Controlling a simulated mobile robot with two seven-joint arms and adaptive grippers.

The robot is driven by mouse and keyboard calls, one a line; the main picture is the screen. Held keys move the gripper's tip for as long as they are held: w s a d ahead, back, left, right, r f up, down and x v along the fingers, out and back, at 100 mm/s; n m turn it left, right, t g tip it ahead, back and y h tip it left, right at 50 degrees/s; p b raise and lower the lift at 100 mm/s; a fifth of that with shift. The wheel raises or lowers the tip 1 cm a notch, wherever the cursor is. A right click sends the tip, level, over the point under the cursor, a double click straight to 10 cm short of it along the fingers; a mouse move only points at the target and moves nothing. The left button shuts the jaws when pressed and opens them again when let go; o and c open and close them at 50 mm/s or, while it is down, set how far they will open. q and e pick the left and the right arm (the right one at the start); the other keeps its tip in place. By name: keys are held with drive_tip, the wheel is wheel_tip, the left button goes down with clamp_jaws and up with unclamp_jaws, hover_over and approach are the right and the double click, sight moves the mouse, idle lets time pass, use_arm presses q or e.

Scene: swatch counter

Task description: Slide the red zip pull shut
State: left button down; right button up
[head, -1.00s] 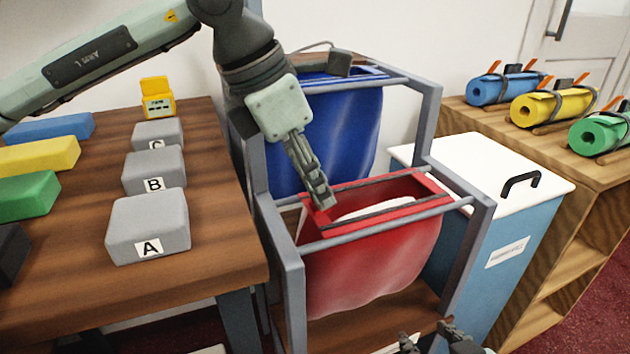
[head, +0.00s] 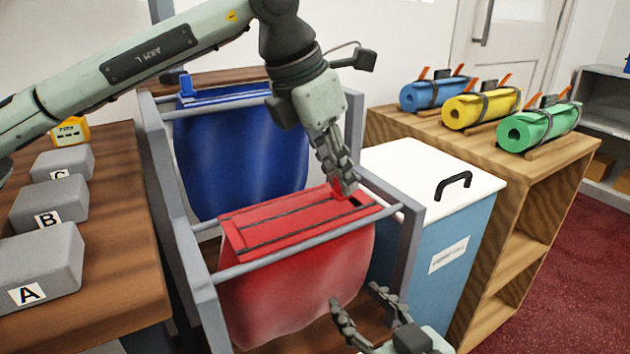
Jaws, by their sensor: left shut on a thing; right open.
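The red bag (head: 295,285) hangs in the grey frame, with its red top panel (head: 270,228) spread flat and a dark zip line running along it. My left gripper (head: 346,190) is at the right end of this zip, shut on the red zip pull (head: 337,187), which is mostly hidden by the fingers. A small dark gap (head: 357,205) shows beside the fingertips at that end. My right gripper (head: 361,308) is open and empty, low in front of the bag.
A blue bag (head: 240,150) hangs behind the red one. The grey rails (head: 310,243) run close around both. A white-lidded blue bin (head: 415,175) stands right. Grey blocks (head: 45,265) sit on the left table. Rolled mats (head: 540,125) lie on the right shelf.

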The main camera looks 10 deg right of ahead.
use_arm(q)
drive_tip(key=shift+w+d+r, duration=0.1)
drive_tip(key=shift+w+d, duration=0.1)
drive_tip(key=shift+d, duration=0.35)
drive_tip(key=shift+w+d, duration=0.2)
drive_tip(key=shift+d, duration=0.3)
drive_tip(key=c, duration=1.4)
unclamp_jaws()
drive_tip(key=shift+d, duration=0.15)
drive_tip(key=v, duration=1.2)
